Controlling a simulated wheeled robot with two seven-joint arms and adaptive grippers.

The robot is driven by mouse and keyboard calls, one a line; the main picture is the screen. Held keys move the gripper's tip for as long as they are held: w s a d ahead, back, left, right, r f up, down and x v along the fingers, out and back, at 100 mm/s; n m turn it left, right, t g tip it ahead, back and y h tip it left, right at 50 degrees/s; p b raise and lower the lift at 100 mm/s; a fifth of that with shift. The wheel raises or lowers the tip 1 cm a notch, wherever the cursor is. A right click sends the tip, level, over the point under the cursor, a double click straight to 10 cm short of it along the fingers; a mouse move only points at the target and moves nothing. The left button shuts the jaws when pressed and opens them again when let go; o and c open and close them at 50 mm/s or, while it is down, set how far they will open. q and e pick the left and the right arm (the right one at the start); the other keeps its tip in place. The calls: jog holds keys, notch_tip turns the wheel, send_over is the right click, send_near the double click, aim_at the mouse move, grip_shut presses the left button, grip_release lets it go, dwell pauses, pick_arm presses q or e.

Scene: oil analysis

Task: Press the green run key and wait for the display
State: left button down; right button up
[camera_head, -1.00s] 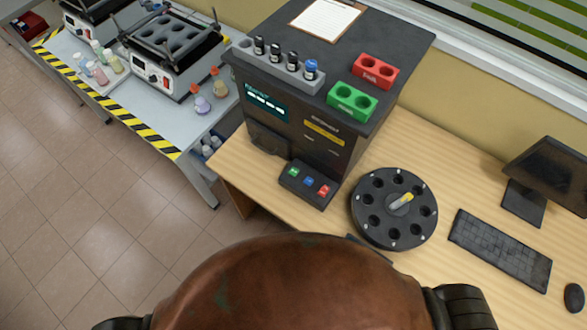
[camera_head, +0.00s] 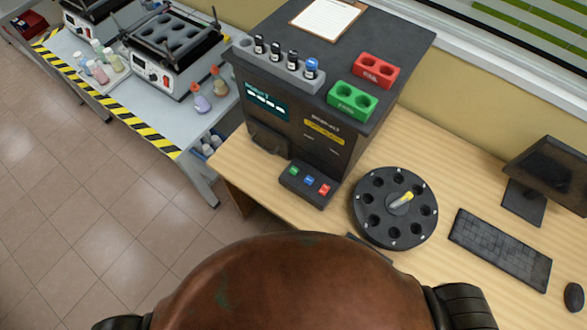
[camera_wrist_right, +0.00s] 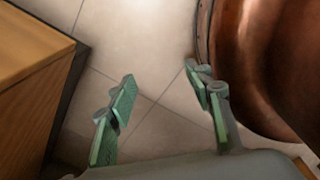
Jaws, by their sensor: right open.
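The dark analyser (camera_head: 330,75) stands on the wooden desk. A small key panel (camera_head: 308,188) sticks out at its front foot. The green run key (camera_head: 293,170) is at the panel's left end, with a blue key (camera_head: 309,180) and a red key (camera_head: 324,189) beside it. The display (camera_head: 266,100) on the front is lit with a line of white marks, too small to read. My right gripper (camera_wrist_right: 160,105) shows only in the right wrist view, open and empty over the tiled floor, beside the desk's wooden side. My left gripper is not in view.
A black round carousel (camera_head: 394,208) with a yellow-tipped handle sits right of the key panel. A keyboard (camera_head: 500,249), mouse (camera_head: 574,297) and monitor (camera_head: 548,172) are further right. A vial rack (camera_head: 278,66), green block (camera_head: 352,102) and red block (camera_head: 376,70) stand on the analyser.

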grip_shut()
dwell(0.3)
jog(key=shift+a, duration=0.1)
dwell(1.2)
